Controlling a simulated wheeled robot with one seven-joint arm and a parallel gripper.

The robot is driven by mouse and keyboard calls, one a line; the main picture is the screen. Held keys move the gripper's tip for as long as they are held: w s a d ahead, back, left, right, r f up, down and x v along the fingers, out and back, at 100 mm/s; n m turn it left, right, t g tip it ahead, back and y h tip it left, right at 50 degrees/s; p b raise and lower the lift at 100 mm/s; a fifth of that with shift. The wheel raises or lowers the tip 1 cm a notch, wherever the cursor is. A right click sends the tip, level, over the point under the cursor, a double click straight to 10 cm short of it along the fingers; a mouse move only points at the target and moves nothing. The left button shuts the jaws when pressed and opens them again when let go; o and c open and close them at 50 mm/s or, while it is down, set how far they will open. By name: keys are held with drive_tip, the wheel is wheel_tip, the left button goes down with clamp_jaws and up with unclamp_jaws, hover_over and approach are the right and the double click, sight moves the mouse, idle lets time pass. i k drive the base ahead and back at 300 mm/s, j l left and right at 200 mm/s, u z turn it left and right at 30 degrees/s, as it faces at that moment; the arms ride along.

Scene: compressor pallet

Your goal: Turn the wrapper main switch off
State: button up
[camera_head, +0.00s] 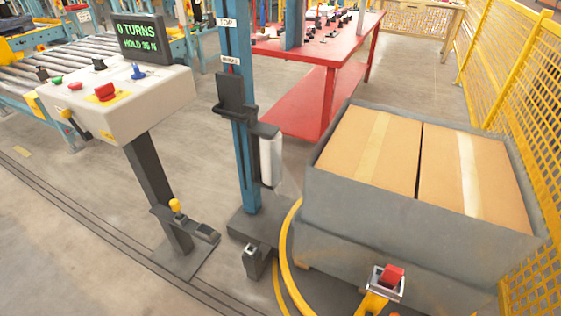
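A pale control console (150,110) stands at the left on a dark post. Its top carries a large red button on a yellow plate (105,92), a small red knob (75,86), a green one (55,81), a black knob (99,64) and a blue knob (138,72). A black lever with a yellow part (74,123) is on its left front side. A display (142,38) reads "0 TURNS HOLD 35 N". Which control is the wrapper main switch, I cannot tell. My gripper is not in view.
A blue mast (240,160) with a film roll (271,158) stands right of the console. A grey bin (400,220) holds two cartons. A red switch box (388,280) on a yellow post is in front. A red table (330,65) and yellow fence (510,80) stand behind. Floor left is clear.

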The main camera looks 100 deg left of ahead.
sight(104, 92)
drive_tip(key=u, duration=3.5)
